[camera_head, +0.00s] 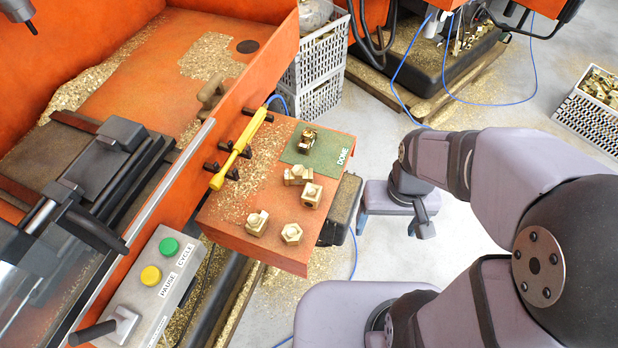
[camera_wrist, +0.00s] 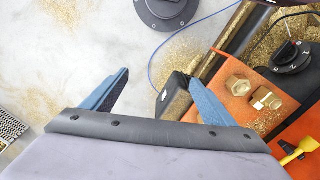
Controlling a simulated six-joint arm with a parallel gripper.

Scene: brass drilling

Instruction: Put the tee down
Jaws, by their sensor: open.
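A brass fitting that looks like the tee (camera_head: 305,140) sits on the green mat marked DONE (camera_head: 324,160), at the far end of the orange shelf. Its exact shape is hard to make out at this size. My gripper (camera_head: 388,222) is to the right of the shelf, over the floor, apart from the mat and the fitting. In the wrist view its two blue fingers (camera_wrist: 160,77) stand wide apart with nothing between them. The fitting on the mat does not show in the wrist view.
Several brass fittings lie on the shelf (camera_head: 225,200), including a hex-ended one (camera_head: 291,234). A yellow-handled tool (camera_head: 240,150) rests in black hooks along the machine's orange wall. A black box (camera_head: 343,205) hangs at the shelf's right edge.

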